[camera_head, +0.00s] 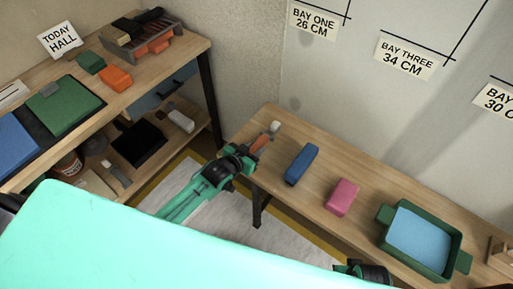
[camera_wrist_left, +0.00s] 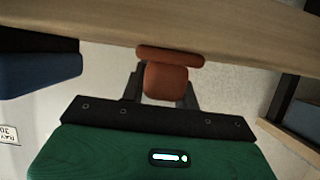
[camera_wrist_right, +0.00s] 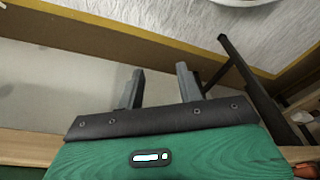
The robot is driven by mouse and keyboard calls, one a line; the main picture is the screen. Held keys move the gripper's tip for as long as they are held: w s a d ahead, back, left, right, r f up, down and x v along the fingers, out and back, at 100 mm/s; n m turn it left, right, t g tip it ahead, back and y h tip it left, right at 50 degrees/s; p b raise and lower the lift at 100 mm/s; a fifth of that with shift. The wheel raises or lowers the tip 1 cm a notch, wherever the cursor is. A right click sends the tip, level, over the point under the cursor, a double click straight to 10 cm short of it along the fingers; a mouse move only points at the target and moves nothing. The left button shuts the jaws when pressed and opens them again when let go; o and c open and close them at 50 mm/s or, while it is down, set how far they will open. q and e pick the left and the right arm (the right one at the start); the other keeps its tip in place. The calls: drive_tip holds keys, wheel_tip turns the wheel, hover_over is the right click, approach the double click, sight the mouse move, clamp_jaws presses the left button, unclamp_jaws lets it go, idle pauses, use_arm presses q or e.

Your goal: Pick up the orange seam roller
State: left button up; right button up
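The orange seam roller (camera_head: 260,143) lies at the near left corner of the wooden bench, its handle towards me and its pale roller head (camera_head: 275,127) towards the wall. My left gripper (camera_head: 249,153) is at the handle end. In the left wrist view, the orange handle (camera_wrist_left: 166,82) sits between the two fingers, which stand apart on either side of it. Whether they touch it is hard to tell. My right gripper (camera_wrist_right: 161,70) is open and empty in the right wrist view, away from the roller.
On the bench, a blue block (camera_head: 301,164), a pink block (camera_head: 342,196) and a green tray (camera_head: 459,242) with a blue inside stand to the right of the roller. A shelf unit (camera_head: 185,55) with boxes and tools is at the left. The wall is behind the bench.

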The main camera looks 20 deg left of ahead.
sight(254, 148)
use_arm(q)
drive_tip(key=shift+c, duration=0.5)
